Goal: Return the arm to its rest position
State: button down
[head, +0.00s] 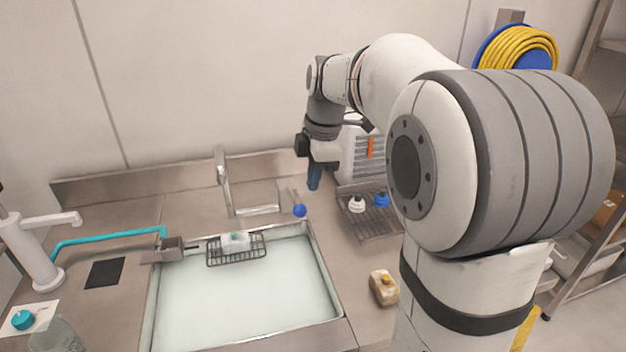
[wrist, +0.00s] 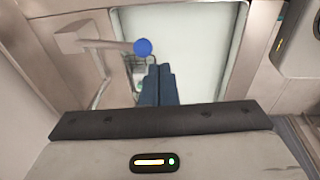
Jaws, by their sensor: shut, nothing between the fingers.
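My gripper (head: 314,178) hangs from my bent arm at the back of the counter in the head view, to the right of the tap and above the counter. In the wrist view its two dark blue fingers (wrist: 158,84) lie side by side, shut with nothing between them. They point towards the sink basin (wrist: 193,45). In the head view the fingertips are close to a lever with a blue ball knob (head: 300,210), apart from it as far as I can tell. The knob also shows in the wrist view (wrist: 142,47), left of the fingers.
The sink (head: 240,300) has a metal tap (head: 224,185) behind it and a wire basket (head: 237,251) at its back edge. A dark rack (head: 372,222) with white and blue items stands right of the gripper. A sponge-like block (head: 384,288) lies on the counter. The wall is close behind.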

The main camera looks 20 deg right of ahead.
jog(key=s+f+m, duration=0.4)
jog(key=s+m, duration=0.5)
jog(key=s, duration=0.1)
jog(key=s+a+f+m+t+h, duration=0.1)
jog(key=s+f+m, duration=0.4)
jog(key=s+m, duration=0.4)
jog(key=shift+s+a, duration=0.15)
jog(key=shift+s, duration=0.9)
